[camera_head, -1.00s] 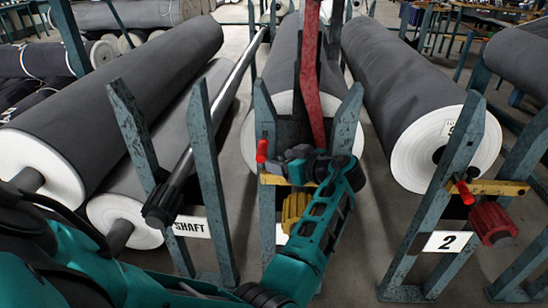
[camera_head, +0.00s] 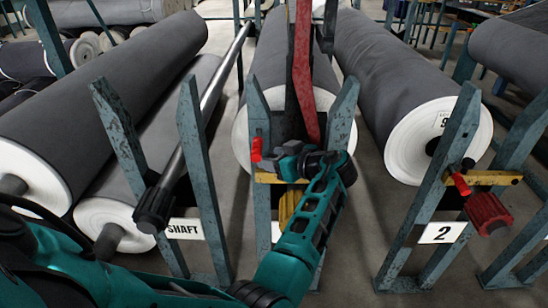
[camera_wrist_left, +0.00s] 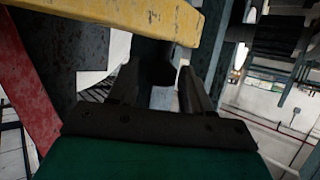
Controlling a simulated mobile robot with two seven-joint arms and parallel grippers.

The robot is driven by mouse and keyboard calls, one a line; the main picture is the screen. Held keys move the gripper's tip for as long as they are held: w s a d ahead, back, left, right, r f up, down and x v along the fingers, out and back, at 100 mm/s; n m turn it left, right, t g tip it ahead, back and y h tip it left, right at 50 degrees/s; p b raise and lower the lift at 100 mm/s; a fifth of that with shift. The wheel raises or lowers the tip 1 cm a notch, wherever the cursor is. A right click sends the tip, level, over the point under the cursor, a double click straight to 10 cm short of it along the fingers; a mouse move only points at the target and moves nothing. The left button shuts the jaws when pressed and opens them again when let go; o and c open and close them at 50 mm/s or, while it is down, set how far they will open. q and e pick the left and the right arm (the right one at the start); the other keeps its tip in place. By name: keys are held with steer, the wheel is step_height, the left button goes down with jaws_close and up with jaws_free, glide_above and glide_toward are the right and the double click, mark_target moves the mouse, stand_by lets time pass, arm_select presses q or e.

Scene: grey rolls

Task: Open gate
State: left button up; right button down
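A yellow gate bar (camera_head: 266,178) with a red handle (camera_head: 257,149) crosses the middle rack posts in front of a grey roll (camera_head: 240,140). My left gripper (camera_head: 287,165) is at this bar, just right of the red handle, and its wrist covers the bar's right part. In the left wrist view the yellow bar (camera_wrist_left: 115,18) runs across the top, above my left gripper's fingers (camera_wrist_left: 160,82). The fingers are apart, with a dark piece between and beyond them; I cannot tell whether they touch it. My right gripper is not in view.
A second yellow bar (camera_head: 490,178) with a red knob (camera_head: 487,212) is on the right rack, above the "2" sign (camera_head: 441,232). A metal shaft (camera_head: 207,104) lies in the left rack above a "SHAFT" sign (camera_head: 186,229). A red upright (camera_head: 303,75) stands close behind my gripper.

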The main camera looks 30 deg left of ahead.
arm_select(q)
jaws_close()
steer(key=shift+o, duration=1.1)
jaws_free()
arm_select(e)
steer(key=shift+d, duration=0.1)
